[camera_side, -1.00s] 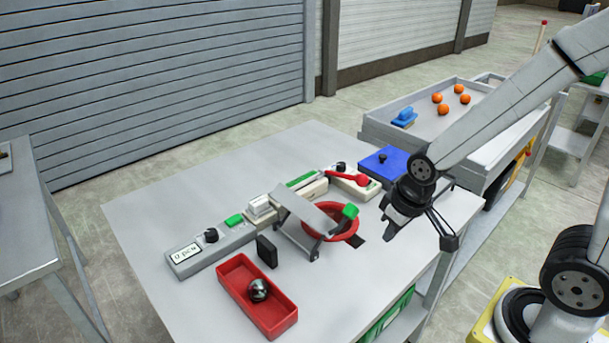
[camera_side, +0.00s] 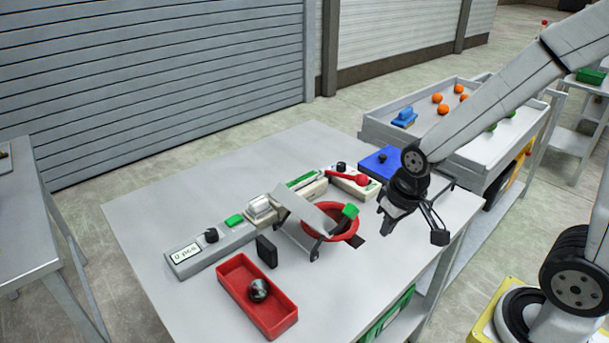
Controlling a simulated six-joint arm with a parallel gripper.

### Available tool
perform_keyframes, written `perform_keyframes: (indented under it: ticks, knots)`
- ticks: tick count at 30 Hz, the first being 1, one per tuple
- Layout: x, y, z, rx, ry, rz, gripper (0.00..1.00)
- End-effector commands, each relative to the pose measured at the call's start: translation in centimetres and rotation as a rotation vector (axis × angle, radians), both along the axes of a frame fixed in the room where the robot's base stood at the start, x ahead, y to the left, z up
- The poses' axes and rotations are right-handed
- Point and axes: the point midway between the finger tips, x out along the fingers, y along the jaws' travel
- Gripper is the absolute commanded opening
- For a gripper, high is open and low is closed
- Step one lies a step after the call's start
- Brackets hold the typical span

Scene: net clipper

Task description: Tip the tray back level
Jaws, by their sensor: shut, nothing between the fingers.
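A grey tray (camera_side: 308,210) stands tilted on a small dark stand in the middle of the table, sloping down to the right.
A red bin (camera_side: 233,278) with a dark shiny ball (camera_side: 258,290) is at the front left. A black upright block (camera_side: 266,252) stands between the bin and tray. The table's left side is clear.

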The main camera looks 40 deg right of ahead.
Motion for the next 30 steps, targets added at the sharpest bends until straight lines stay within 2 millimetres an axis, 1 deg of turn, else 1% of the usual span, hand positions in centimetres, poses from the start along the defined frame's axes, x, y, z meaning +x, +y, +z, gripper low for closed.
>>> perform_keyframes:
  ticks: [8,15,21,27,30]
  knots:
    - [3.6,-2.8,0.1,0.081,0.075,-0.349,0.0]
    - [7.1,-6.2,-0.1,0.173,0.161,-0.726,0.0]
    - [9.6,-9.3,-0.4,0.247,0.234,-1.032,0.0]
    - [11.2,-12.0,-0.7,0.308,0.3,-1.276,0.0]
    - [11.7,-12.9,-0.9,0.327,0.324,-1.355,0.0]
